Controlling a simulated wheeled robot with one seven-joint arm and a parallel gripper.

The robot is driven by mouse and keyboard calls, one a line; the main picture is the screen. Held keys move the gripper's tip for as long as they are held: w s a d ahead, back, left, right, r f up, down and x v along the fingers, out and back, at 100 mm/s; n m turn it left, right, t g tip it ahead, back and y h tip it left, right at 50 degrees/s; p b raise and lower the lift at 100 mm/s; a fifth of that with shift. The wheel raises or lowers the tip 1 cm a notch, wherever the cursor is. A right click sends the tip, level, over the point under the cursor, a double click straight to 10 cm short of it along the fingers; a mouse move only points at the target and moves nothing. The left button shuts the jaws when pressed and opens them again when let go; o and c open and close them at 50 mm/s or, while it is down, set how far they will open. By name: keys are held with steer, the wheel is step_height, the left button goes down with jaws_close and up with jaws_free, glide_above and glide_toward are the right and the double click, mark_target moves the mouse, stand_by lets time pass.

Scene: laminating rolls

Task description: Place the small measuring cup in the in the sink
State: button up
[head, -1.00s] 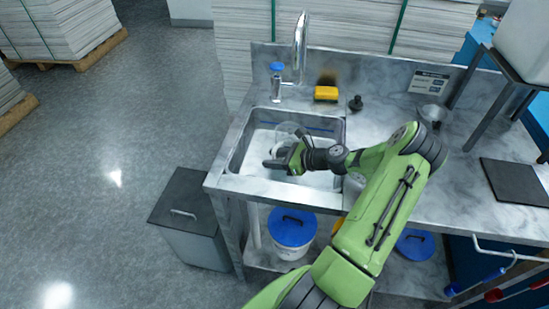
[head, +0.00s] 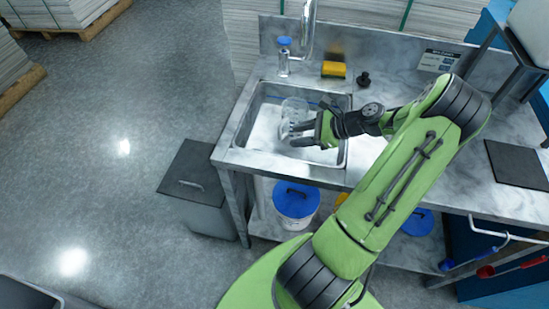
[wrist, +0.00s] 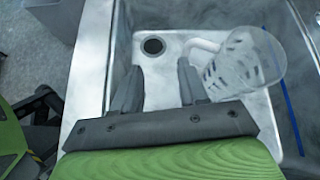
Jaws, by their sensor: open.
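The clear measuring cup (head: 294,107) with dark markings is within the outline of the sink basin (head: 252,138), just beyond my gripper. In the wrist view the cup (wrist: 243,62) lies right of the right finger, its pale handle pointing left toward the fingers. It looks tilted. My gripper (head: 297,134) is over the basin, and its fingers (wrist: 157,88) are apart with nothing between them. The right finger is close to the cup; I cannot tell whether they touch. The basin floor and drain (wrist: 153,45) show beyond the fingers.
A tall faucet (head: 307,35), a blue-topped bottle (head: 284,58), a yellow sponge (head: 334,70) and a black stopper (head: 363,79) stand behind the sink. A grey bin (head: 195,190) is left of the counter. A dark mat (head: 518,164) lies on the right counter.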

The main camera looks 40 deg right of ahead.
steer(key=a+r+n+g+h, duration=0.25)
steer(key=a+r+n, duration=0.25)
steer(key=a+n, duration=0.25)
steer(key=a+r+n+g+h, duration=0.1)
steer(key=a+r+n+g, duration=0.4)
steer(key=a, duration=0.4)
steer(key=s+a+r+n+t+h, duration=0.1)
steer(key=s+a+r+n+t, duration=0.1)
steer(key=s+a+r+n, duration=0.2)
steer(key=s+a+r+n+t+h, duration=0.1)
steer(key=s+a+r+n, duration=0.3)
steer(key=s+n, duration=0.6)
steer(key=shift+a+t+h, duration=0.35)
steer(key=shift+h, duration=0.2)
steer(key=shift+w, duration=0.1)
